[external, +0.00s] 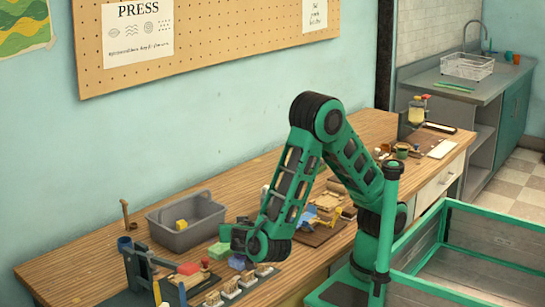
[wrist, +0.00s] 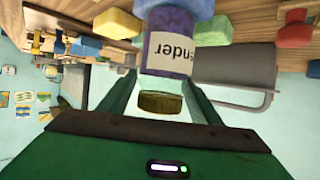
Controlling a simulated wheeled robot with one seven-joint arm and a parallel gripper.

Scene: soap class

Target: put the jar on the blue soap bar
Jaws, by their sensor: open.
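The jar (wrist: 168,45) is purple with a white label ending in "ender", upside down in the wrist view. An olive-gold disc (wrist: 160,103), apparently its lid beyond clear glass, lies between my fingers. My gripper (wrist: 158,100) is open, with one green finger on each side of the disc. In the external view my gripper (external: 240,240) is low over the bench among the soap bars. A blue-violet block (external: 237,262) shows just below it; I cannot tell whether it is the blue soap bar or the jar. A pale shape lies behind the jar's base.
A green bar (external: 218,252) sits beside my gripper. A grey crate (external: 165,232) with a yellow block stands behind to the left. A red block (external: 189,268) is by the dark press stand. A cluttered board (external: 318,238) lies to the right.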

